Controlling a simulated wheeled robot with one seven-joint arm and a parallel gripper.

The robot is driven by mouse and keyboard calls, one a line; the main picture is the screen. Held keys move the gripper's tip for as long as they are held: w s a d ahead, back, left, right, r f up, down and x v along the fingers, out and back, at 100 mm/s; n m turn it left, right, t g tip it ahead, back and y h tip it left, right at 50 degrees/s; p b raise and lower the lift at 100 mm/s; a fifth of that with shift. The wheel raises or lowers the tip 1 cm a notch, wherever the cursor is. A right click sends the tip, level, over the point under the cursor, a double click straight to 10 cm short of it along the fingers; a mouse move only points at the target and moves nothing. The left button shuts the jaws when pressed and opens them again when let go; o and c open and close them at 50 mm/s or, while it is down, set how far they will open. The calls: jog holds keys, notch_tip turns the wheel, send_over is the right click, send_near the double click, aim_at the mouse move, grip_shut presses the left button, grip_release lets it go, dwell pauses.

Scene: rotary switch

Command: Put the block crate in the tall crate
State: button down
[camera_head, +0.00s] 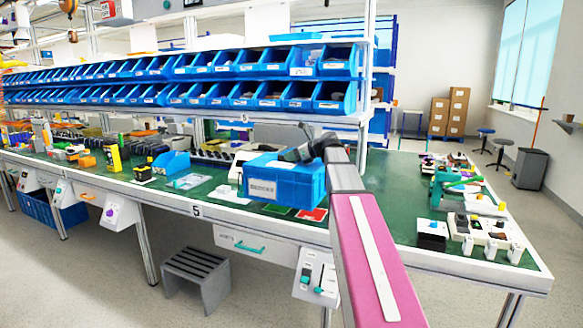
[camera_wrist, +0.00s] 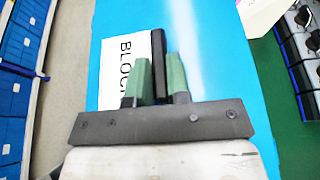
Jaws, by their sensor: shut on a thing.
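The block crate (camera_head: 292,181) is a blue box with a white label on its front, over the green bench top in the middle of the head view. My gripper (camera_head: 303,152) is at its top right and shut on it. In the wrist view, the fingers (camera_wrist: 159,78) with green pads close around a dark strip at the crate. The blue surface (camera_wrist: 215,60) and a white label reading "BLOCK" fill the middle there. I cannot tell which container is the tall crate. A blue crate (camera_head: 50,210) sits low under the bench at far left.
A rack of small blue bins (camera_head: 200,66) runs behind the green bench (camera_head: 385,195). A small open blue bin (camera_head: 172,164) stands left of the held crate. Switches and small devices (camera_head: 485,228) crowd the right end. A grey stool (camera_head: 197,275) stands below.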

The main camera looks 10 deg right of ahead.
aim_at(292, 165)
jog(key=shift+d+f, duration=0.1)
jog(key=shift+f, duration=2.05)
jog(key=c, duration=1.1)
grip_release()
